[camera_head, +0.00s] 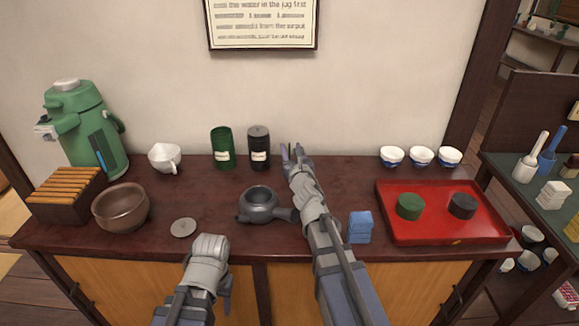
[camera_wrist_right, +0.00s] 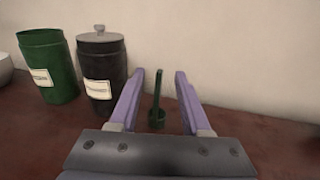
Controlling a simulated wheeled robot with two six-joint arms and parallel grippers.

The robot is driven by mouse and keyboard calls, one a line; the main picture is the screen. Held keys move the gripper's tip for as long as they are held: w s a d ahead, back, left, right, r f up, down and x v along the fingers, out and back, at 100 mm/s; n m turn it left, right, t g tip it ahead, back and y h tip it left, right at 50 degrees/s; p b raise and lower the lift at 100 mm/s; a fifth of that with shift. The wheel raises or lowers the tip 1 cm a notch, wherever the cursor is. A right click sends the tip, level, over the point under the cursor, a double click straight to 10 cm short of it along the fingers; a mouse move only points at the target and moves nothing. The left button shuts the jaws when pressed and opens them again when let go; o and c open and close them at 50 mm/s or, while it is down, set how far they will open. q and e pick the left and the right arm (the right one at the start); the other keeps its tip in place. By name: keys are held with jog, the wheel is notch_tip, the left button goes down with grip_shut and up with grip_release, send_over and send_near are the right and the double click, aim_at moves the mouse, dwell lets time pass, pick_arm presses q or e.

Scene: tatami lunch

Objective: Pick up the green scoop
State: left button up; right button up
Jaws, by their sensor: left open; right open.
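The green scoop (camera_wrist_right: 157,95) stands with its dark green handle up and its small bowl low, near the wall, in the right wrist view. My right gripper (camera_wrist_right: 160,90) is open, with one purple finger on each side of the scoop and gaps between. In the head view my right gripper (camera_head: 292,152) reaches to the back of the counter, and the scoop is mostly hidden by it. My left gripper (camera_head: 226,284) is low at the counter's front edge, open and apart from everything; its fingers are hard to make out.
A black canister (camera_head: 259,150) and an open green canister (camera_head: 222,150) stand left of the right gripper. A dark teapot (camera_head: 259,203) is in front. The wall is close behind.

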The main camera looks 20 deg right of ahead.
jog(key=shift+w, duration=0.25)
jog(key=shift+w+d, duration=0.15)
jog(key=shift+w, duration=1.2)
jog(key=shift+w+d, duration=0.1)
jog(key=shift+w, duration=1.25)
grip_shut()
